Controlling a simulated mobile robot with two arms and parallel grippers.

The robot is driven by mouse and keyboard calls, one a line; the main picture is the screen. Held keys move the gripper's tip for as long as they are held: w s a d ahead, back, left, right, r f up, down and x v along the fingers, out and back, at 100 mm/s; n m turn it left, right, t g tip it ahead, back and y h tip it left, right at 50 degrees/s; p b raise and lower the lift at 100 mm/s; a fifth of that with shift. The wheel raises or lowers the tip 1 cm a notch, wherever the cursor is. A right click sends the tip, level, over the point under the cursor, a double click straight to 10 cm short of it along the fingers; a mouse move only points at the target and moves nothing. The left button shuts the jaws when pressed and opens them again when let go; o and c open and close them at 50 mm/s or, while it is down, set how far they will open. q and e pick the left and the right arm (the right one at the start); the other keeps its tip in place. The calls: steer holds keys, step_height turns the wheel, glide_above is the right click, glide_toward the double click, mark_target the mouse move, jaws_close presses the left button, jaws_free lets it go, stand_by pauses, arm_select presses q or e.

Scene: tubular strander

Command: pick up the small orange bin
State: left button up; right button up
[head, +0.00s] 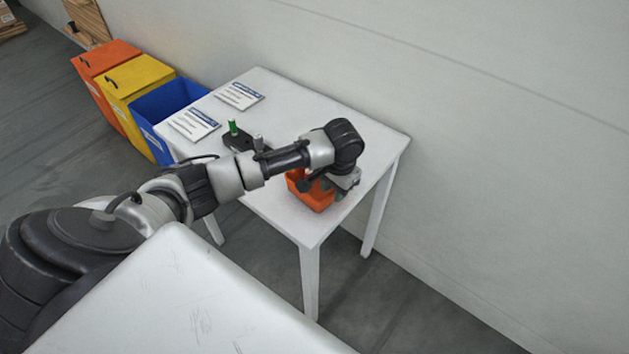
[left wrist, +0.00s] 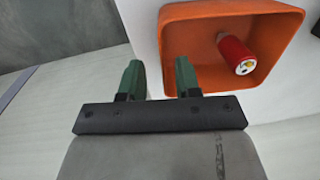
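The small orange bin (head: 312,197) stands on the white table near its front edge, partly hidden by my left arm. In the left wrist view the bin (left wrist: 285,20) is open-topped and holds a red cylindrical object (left wrist: 236,54) with a pale end. My left gripper (head: 342,189) is at the bin's right side in the head view. In the left wrist view its two green fingers (left wrist: 158,78) are apart, one outside the bin's near wall and one over its inside. Whether either finger touches the wall cannot be told. My right gripper is not in view.
The white table (head: 372,135) also holds two printed sheets (head: 194,124) and a dark block with a green peg (head: 234,128). Orange, yellow and blue large bins (head: 165,108) stand left of the table. A wall (head: 480,130) runs behind it.

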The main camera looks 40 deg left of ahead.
mark_target(331, 203)
arm_select(q)
steer(key=shift+s+a+f, duration=0.1)
steer(key=shift+a+f, duration=0.05)
steer(key=shift+f, duration=0.75)
steer(key=shift+a+f, duration=0.1)
steer(key=shift+f, duration=0.8)
jaws_close()
steer(key=shift+r, duration=0.15)
